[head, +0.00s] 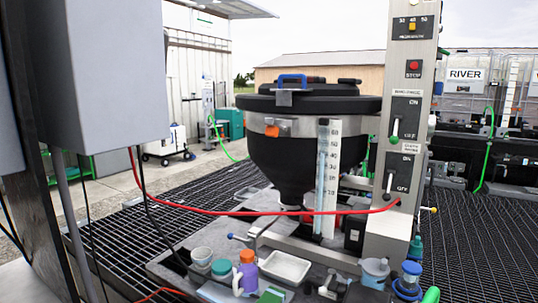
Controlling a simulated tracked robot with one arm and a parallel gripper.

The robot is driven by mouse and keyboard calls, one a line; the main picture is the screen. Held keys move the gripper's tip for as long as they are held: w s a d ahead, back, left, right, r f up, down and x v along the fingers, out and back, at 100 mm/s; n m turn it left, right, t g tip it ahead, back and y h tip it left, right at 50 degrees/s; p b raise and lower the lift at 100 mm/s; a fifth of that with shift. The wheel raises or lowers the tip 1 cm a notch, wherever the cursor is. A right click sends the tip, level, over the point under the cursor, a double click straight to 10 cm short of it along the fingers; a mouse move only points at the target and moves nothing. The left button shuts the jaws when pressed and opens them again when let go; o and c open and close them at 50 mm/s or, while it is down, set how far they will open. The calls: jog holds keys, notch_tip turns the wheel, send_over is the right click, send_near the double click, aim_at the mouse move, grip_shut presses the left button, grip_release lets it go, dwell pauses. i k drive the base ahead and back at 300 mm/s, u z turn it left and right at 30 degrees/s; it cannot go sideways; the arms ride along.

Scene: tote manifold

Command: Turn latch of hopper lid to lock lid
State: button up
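The black hopper (300,160) stands in the middle of the view, with a steel band around its upper part. Its black lid (340,104) lies flat on top and looks closed. A blue handle-like part (292,79) with a grey bracket sits on the near side of the lid. An orange piece (272,131) is on the steel band below the rim. I cannot tell for sure which of these is the latch, or whether it is locked. My gripper is not in view.
A control column (400,215) with switches stands right of the hopper. A red hose (250,212) crosses in front. Bottles, cups and a white tray (286,267) crowd the near bench. A large grey box (100,80) blocks the left side.

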aim_at(272, 129)
jog(key=u, duration=0.05)
jog(key=k, duration=0.65)
jog(key=z, duration=0.45)
jog(key=i, duration=1.65)
jog(key=u, duration=0.55)
jog(key=i, duration=0.9)
jog(key=u, duration=0.6)
